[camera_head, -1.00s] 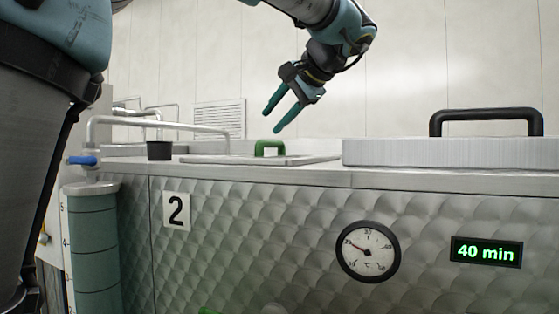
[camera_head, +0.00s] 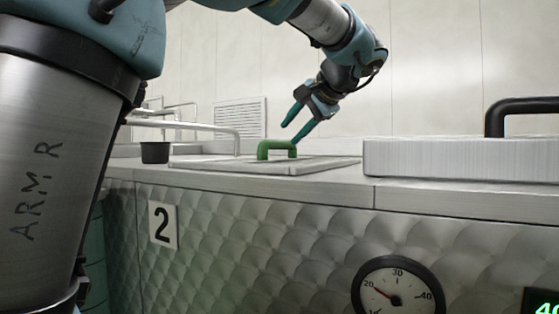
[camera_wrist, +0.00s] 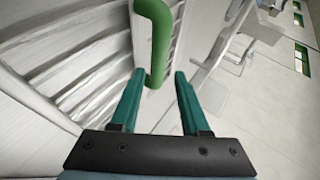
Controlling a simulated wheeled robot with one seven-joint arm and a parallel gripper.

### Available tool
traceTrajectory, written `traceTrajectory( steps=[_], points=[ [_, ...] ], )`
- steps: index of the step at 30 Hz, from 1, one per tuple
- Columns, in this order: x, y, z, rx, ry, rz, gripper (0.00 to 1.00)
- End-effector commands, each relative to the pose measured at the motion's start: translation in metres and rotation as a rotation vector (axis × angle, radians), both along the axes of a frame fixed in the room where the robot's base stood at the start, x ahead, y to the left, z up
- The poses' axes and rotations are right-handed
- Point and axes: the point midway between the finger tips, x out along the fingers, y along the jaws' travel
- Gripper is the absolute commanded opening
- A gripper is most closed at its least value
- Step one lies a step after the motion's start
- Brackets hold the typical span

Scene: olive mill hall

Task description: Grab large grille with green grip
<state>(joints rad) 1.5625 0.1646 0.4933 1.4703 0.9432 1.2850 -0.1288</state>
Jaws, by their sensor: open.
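The large grille (camera_head: 215,163) lies flat on top of the steel machine, seen nearly edge-on in the head view. Its green grip (camera_head: 277,147) stands up from it as a low arch. In the wrist view the slatted grille (camera_wrist: 75,65) fills the left, and the green grip (camera_wrist: 155,40) rises just beyond the fingertips. My gripper (camera_head: 291,133) is open and empty, with teal fingers pointing down-left, close to the grip's right end. In the wrist view my gripper (camera_wrist: 160,75) has the grip's lower end in line with the gap between its fingers. Whether they touch is unclear.
A thick metal lid (camera_head: 460,158) with a black handle (camera_head: 520,108) stands to the right. A pipe rail (camera_head: 190,125) and a black cup (camera_head: 155,152) are left of the grille. The machine front carries a number 2 plate (camera_head: 163,225) and a round dial (camera_head: 398,290).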

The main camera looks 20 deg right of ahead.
Motion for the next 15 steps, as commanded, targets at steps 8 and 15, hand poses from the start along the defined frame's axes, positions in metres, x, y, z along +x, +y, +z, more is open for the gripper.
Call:
traceTrajectory(
  steps=[8,15],
  points=[
    [0.027,0.008,-0.017,0.004,0.001,0.003,0.46],
    [0.042,0.011,-0.029,0.001,0.000,-0.001,0.46]
  ],
)
